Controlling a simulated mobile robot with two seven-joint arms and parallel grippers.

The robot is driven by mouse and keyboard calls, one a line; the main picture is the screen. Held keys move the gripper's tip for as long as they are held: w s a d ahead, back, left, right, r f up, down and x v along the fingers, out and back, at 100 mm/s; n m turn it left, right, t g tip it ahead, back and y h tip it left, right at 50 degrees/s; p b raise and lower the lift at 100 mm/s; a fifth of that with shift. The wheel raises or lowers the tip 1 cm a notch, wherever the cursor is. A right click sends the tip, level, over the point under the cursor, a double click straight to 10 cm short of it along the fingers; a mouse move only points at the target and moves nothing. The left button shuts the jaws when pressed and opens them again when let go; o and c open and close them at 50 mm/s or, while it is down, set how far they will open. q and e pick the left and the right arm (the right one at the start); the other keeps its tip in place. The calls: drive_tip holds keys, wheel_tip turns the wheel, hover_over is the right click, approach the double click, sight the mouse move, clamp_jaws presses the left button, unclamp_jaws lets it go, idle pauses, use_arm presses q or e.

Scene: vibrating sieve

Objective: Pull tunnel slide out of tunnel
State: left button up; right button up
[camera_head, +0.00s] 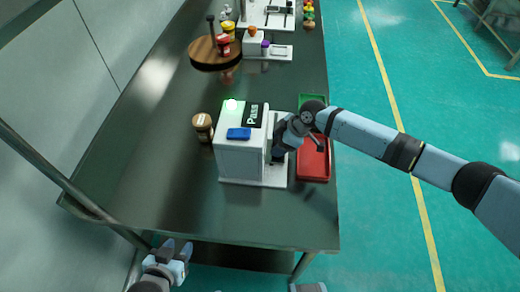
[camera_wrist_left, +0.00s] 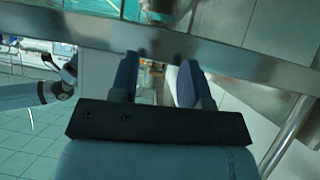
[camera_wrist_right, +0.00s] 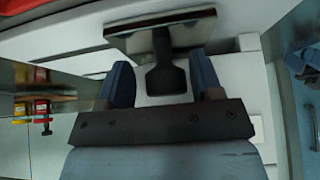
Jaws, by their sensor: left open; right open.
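The white machine (camera_head: 240,158) with a green light and a black label stands near the front of the dark table. My right gripper (camera_head: 279,150) is at its right side. In the right wrist view, a dark handle (camera_wrist_right: 165,77) joined to a flat plate (camera_wrist_right: 185,27), apparently the tunnel slide, lies between the open fingertips of my right gripper (camera_wrist_right: 162,82). I cannot tell whether the fingers touch it. The tunnel itself is not clearly visible. My left gripper (camera_head: 172,250) is open and empty in front of the table's near edge; it also shows in the left wrist view (camera_wrist_left: 158,75).
A red tray (camera_head: 313,160) and a green tray (camera_head: 312,102) lie right of the machine. A brown jar (camera_head: 202,127) stands left of it. A blue block (camera_head: 239,134) lies on top. A round wooden stand (camera_head: 210,54) with jars is farther back.

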drive_tip(key=shift+w+d+f+b, duration=0.1)
drive_tip(key=shift+w+d+b, duration=0.1)
drive_tip(key=shift+w+b, duration=0.5)
drive_tip(key=shift+w+d+b, duration=0.1)
drive_tip(key=shift+w+b, duration=0.25)
drive_tip(key=shift+w, duration=0.55)
drive_tip(key=shift+w+d+b, duration=0.25)
drive_tip(key=shift+w+b, duration=0.65)
drive_tip(key=shift+w, duration=0.3)
drive_tip(key=shift+w+d+b, duration=0.25)
drive_tip(key=shift+w+b, duration=0.55)
drive_tip(key=shift+w, duration=0.2)
drive_tip(key=shift+w+d+b, duration=0.1)
drive_tip(key=shift+w+b, duration=0.5)
drive_tip(key=shift+w, duration=0.15)
drive_tip(key=shift+w+d+b, duration=0.15)
drive_tip(key=shift+w+b, duration=0.45)
drive_tip(key=shift+w, duration=0.1)
drive_tip(key=shift+w+d+b, duration=0.15)
drive_tip(key=shift+w+b, duration=0.5)
drive_tip(key=shift+w, duration=0.1)
drive_tip(key=shift+w+d+b, duration=0.1)
drive_tip(key=shift+w+b, duration=0.25)
drive_tip(key=shift+w, duration=0.05)
use_arm(q)
drive_tip(key=f, duration=0.3)
drive_tip(key=w+d+f, duration=0.1)
drive_tip(key=shift+f, duration=0.4)
drive_tip(key=shift+s+f, duration=0.1)
